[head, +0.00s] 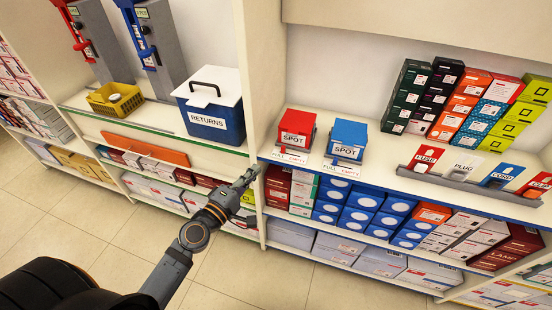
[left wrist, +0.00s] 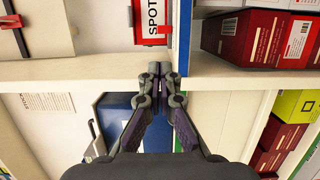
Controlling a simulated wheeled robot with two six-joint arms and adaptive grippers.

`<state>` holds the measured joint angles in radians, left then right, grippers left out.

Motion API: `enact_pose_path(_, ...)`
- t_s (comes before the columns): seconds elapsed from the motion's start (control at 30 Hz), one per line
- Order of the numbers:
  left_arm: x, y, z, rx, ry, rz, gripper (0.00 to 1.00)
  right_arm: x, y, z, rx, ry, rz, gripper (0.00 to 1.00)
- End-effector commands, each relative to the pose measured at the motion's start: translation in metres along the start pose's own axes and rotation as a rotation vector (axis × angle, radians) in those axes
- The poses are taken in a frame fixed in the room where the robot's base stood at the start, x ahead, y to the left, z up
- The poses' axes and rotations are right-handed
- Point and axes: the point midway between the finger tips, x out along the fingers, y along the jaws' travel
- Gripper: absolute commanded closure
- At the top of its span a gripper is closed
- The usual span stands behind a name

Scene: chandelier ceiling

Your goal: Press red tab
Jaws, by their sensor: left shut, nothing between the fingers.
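A red box labelled SPOT (head: 297,128) stands at the left end of the right-hand shelf, with a FULL EMPTY strip (head: 290,157) at its front. A small red piece (head: 281,150) shows at the strip's left end; I cannot tell for sure that it is the tab. Part of the red box shows at the top of the left wrist view (left wrist: 147,22). My left gripper (head: 250,176) is shut and empty, in front of the upright panel, lower left of the strip and apart from it. Its closed fingertips show in the left wrist view (left wrist: 160,72). My right gripper is out of view.
A blue SPOT box (head: 348,140) stands right of the red one. The upright panel (head: 262,60) separates it from the blue RETURNS bin (head: 215,118). Boxes fill the shelf below. Red and blue dispensers stand at upper left. The floor in front is clear.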

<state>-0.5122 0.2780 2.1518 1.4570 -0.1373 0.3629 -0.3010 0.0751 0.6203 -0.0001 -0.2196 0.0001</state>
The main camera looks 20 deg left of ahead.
Motion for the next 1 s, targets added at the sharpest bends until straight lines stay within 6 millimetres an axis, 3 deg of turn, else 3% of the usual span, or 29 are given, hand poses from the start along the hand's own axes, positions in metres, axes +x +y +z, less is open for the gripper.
enact_pose_path(0.33, 0.008, 0.002, -0.001, 0.002, 0.003, 0.001, 1.0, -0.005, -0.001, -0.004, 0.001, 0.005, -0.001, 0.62)
enact_pose_path(0.73, 0.08, 0.002, 0.0, 0.0, 0.002, 0.0, 1.0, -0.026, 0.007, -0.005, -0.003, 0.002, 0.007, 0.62)
enact_pose_path(1.0, 0.1, -0.001, 0.0, 0.004, 0.001, -0.002, 1.0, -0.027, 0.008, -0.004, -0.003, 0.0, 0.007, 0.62)
